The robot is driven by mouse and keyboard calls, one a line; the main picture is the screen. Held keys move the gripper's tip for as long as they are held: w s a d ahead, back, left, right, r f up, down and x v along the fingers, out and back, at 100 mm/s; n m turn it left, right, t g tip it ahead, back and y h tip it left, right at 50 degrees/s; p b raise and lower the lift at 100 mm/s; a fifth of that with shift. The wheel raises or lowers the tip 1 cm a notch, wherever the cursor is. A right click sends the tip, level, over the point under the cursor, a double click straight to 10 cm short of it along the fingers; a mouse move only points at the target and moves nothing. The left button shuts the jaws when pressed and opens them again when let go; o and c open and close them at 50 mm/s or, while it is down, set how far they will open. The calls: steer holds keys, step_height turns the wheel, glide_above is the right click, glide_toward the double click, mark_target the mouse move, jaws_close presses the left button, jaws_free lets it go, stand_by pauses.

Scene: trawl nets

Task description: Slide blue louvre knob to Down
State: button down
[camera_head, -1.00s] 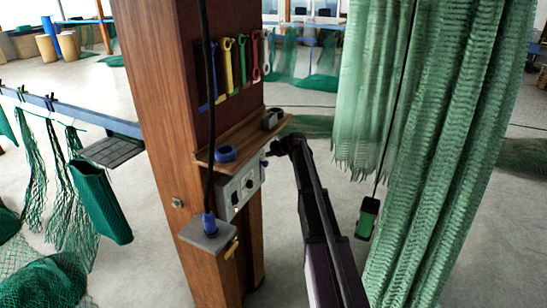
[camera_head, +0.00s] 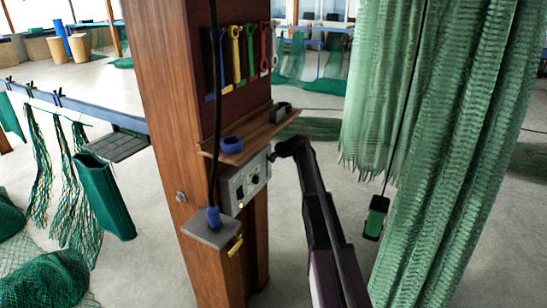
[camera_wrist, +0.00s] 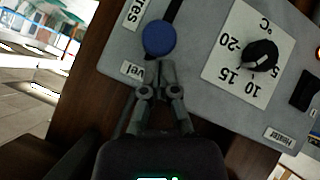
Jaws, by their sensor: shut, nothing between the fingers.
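The round blue louvre knob (camera_wrist: 159,38) sits on a dark slot (camera_wrist: 174,10) in a grey control panel (camera_wrist: 205,100), which also shows in the head view (camera_head: 232,190). In the wrist view the panel lettering is upside down. One label near the knob (camera_wrist: 131,70) reads only "vel", partly cut off. My gripper (camera_wrist: 160,70) is shut and empty, its tips just below the knob in the picture. Whether they touch it I cannot tell. In the head view my gripper (camera_head: 272,156) is small at the panel's right side, and I cannot make out the knob there.
A black temperature dial (camera_wrist: 262,55) and a heater label (camera_wrist: 286,139) are on the same panel. A wooden shelf (camera_head: 255,135) with a blue ring (camera_head: 231,145) is above it. A wooden post (camera_head: 165,100) carries the panel. Green nets (camera_head: 440,150) hang at right.

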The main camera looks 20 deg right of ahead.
stand_by(0.3)
step_height(320, 180, down, 10)
steer(key=b, duration=0.9)
steer(key=shift+r+b, duration=0.2)
steer(key=shift+b, duration=0.1)
steer(key=shift+r, duration=0.15)
steer(key=a+r+p+v, duration=0.1)
steer(key=a+p+v, duration=0.1)
steer(key=p+v, duration=0.8)
steer(key=v, duration=0.3)
steer(key=shift+w+r, duration=0.2)
steer(key=shift+r, duration=0.05)
steer(key=shift+a, duration=0.1)
stand_by(0.5)
